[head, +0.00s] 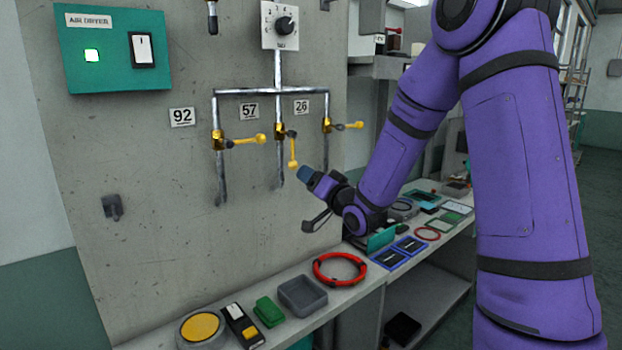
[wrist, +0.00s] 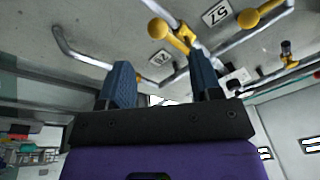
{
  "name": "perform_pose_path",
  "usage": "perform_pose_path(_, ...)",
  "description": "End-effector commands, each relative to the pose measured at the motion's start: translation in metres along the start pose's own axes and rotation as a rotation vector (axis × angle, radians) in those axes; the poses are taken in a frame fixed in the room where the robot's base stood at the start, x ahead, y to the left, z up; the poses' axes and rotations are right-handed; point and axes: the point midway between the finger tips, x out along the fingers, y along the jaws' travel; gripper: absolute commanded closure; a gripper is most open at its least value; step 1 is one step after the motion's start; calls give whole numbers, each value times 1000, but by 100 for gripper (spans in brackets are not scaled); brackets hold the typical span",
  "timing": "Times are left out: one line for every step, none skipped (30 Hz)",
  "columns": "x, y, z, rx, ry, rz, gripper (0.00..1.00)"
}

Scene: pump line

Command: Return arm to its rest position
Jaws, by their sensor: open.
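My gripper (head: 304,174) is in front of the wall panel, a little right of and below the middle valve's handle. In the wrist view my gripper (wrist: 163,70) shows two blue fingers spread apart with nothing between them. Three brass valves with yellow handles sit on the pipes: the valve by label 92 (head: 246,140) and the valve by label 26 (head: 345,126) have level handles. The valve by label 57 (head: 292,152) has its handle hanging down. The gripper looks apart from that handle, though the exact gap is hard to tell.
A shelf below holds a red ring (head: 340,268), a grey tray (head: 302,295), a green block (head: 269,311), a yellow-topped round item (head: 200,327) and several blue-black items. A teal air dryer box (head: 113,50) and a dial (head: 284,25) are on the wall.

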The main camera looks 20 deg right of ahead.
Motion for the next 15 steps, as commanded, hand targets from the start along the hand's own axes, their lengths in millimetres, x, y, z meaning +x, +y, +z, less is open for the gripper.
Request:
perform_pose_path(0, 0, 0, 0, 0, 0, 41)
perform_pose_path(0, 0, 0, 0, 0, 0, 41)
perform_pose_path(0, 0, 0, 0, 0, 0, 41)
perform_pose_path(0, 0, 0, 0, 0, 0, 41)
perform_pose_path(0, 0, 0, 0, 0, 0, 41)
perform_pose_path(0, 0, 0, 0, -1, 0, 41)
perform_pose_path(0, 0, 0, -1, -1, 1, 41)
perform_pose_path(0, -1, 0, -4, -4, 3, 41)
perform_pose_path(0, -2, -1, -12, -10, 10, 41)
perform_pose_path(0, -4, -2, -21, -17, 17, 41)
perform_pose_path(0, -6, -2, -33, -28, 27, 41)
perform_pose_path(-1, -9, -4, -55, -45, 45, 41)
perform_pose_path(-2, -12, -5, -74, -61, 63, 41)
perform_pose_path(-3, -14, -7, -95, -78, 83, 41)
perform_pose_path(-5, -19, -9, -127, -105, 113, 41)
